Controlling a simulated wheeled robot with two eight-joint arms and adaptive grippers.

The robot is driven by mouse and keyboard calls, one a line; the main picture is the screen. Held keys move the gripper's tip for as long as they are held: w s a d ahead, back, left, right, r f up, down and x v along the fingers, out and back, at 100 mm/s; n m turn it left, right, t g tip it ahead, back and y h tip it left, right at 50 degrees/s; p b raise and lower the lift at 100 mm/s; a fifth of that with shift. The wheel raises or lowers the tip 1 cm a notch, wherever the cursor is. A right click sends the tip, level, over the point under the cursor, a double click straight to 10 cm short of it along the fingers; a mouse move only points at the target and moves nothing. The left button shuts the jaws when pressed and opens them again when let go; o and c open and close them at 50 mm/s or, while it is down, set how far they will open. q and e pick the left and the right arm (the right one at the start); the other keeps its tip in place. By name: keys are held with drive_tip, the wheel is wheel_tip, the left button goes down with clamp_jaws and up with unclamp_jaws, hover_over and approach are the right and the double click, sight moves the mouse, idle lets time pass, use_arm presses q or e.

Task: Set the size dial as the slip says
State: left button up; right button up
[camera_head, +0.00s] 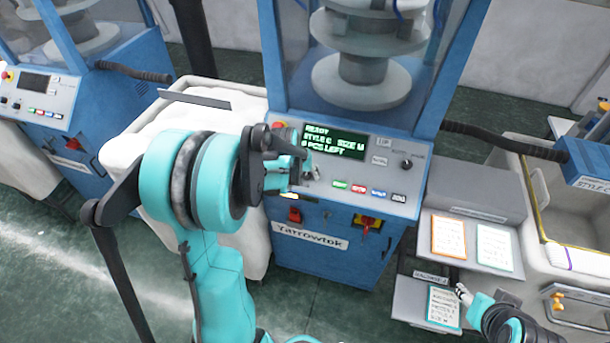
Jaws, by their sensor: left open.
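The blue knitting machine's control panel (362,190) is in the middle of the head view. Its screen (335,141) seems to read READY, STYLE C, SIZE M and PCS LEFT. A black knob (407,163) sits right of the screen; I cannot tell whether it is the size dial. My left gripper (308,173) is open at the panel's left part, below the screen, and hides what lies behind it. A printed slip (443,305) lies on a low grey shelf; its small text is not clearly readable. My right gripper (464,292) is just right of this slip, its jaws unclear.
Coloured buttons (360,189) line the panel's lower edge, with a red switch (294,215) and a red-yellow switch (368,224) below. An orange-edged sheet (448,236) and a teal-edged sheet (494,248) lie on the grey stand. A white fabric bin (150,125) stands left.

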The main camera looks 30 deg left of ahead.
use_arm(q)
clamp_jaws()
drive_tip(key=shift+n, duration=0.3)
drive_tip(key=n+t+h+b, duration=0.1)
drive_tip(key=n, duration=0.2)
drive_tip(key=shift+s+a+n, duration=0.1)
drive_tip(key=shift+n, duration=0.3)
drive_tip(key=n+b, duration=0.1)
drive_tip(key=n, duration=0.2)
drive_tip(key=shift+n+t, duration=0.4)
